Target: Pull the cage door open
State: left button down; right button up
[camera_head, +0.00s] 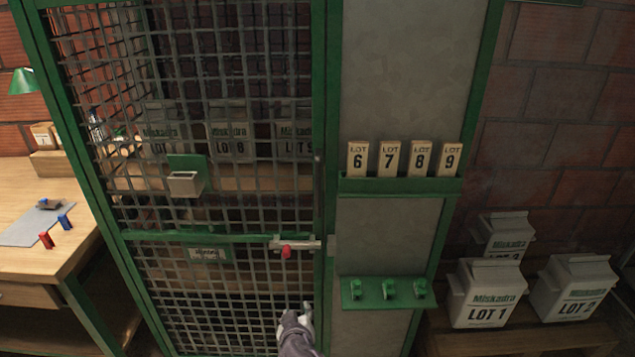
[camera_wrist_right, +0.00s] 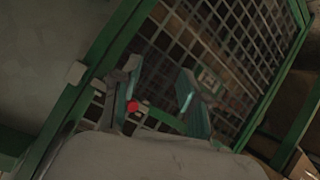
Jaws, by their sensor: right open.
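The cage door (camera_head: 225,238) is a green frame with dark wire mesh, and it looks closed in its frame. A pale bolt latch (camera_head: 308,244) with a red knob (camera_head: 286,252) sits on its crossbar at the right edge. I cannot tell whether the bolt sits in the keeper (camera_head: 332,245). My right gripper (camera_head: 297,308) is open and empty, below the knob in the head view and in front of the lower mesh. In the right wrist view, the red knob (camera_wrist_right: 132,106) shows between the spread fingers (camera_wrist_right: 155,98), beyond them. My left gripper is not in view.
Right of the door, a green shelf (camera_head: 400,185) holds several lot tags, above a rack with green knobs (camera_head: 389,290). White LOT boxes (camera_head: 487,293) stand on a bench at right. A wooden desk (camera_head: 35,255) stands left. Boxes show behind the mesh.

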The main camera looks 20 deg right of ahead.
notch_tip(320, 180, up, 18)
jog(key=w+d+m+t+h, duration=0.1)
jog(key=w+m+t+h, duration=0.2)
jog(key=m, duration=0.1)
jog(key=m+h, duration=0.3)
send_near(318, 183)
jog(key=p+x, duration=0.3)
jog(key=x, duration=0.8)
jog(key=shift+a, duration=0.1)
jog(key=shift+c, duration=0.3)
grip_shut()
